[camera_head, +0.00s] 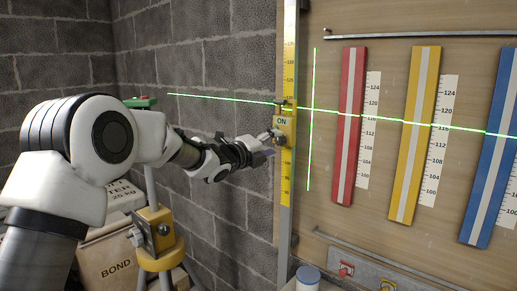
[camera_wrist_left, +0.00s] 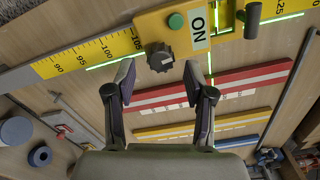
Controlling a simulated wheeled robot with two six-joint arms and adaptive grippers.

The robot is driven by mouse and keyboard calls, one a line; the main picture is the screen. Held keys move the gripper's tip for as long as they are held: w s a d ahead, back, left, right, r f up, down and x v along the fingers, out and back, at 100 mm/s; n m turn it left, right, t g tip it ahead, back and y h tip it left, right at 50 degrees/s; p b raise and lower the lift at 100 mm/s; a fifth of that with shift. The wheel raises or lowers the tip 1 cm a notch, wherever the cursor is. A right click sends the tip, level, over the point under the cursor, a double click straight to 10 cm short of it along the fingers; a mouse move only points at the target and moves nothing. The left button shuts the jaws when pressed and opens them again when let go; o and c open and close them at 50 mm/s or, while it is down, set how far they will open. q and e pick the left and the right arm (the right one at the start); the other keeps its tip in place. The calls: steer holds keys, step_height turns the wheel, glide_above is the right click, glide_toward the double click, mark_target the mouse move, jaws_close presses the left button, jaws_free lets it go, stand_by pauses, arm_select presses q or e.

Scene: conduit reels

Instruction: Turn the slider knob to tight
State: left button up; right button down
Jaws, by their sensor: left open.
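The yellow slider (camera_head: 286,124) with an "ON" label sits on an upright yellow measuring staff (camera_head: 288,60). It also shows in the left wrist view (camera_wrist_left: 225,32). Its dark ridged knob (camera_wrist_left: 160,57) is clear in the left wrist view, below a green round button (camera_wrist_left: 175,20); in the head view the knob (camera_head: 280,140) is small beside my fingertips. My left gripper (camera_head: 267,145) is open at the slider. In the left wrist view its fingers (camera_wrist_left: 160,82) stand on either side just short of the knob, with nothing between them. My right gripper is out of view.
Red (camera_head: 349,125), yellow (camera_head: 415,133) and blue (camera_head: 494,155) strips with scales hang on the wooden board right of the staff. Green laser lines cross it. A tripod with a yellow head (camera_head: 156,238) and bags (camera_head: 103,258) stand below my left arm.

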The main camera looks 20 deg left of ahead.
arm_select(q)
steer(key=v, duration=0.9)
steer(key=shift+s, duration=0.3)
steer(key=shift+a, duration=0.15)
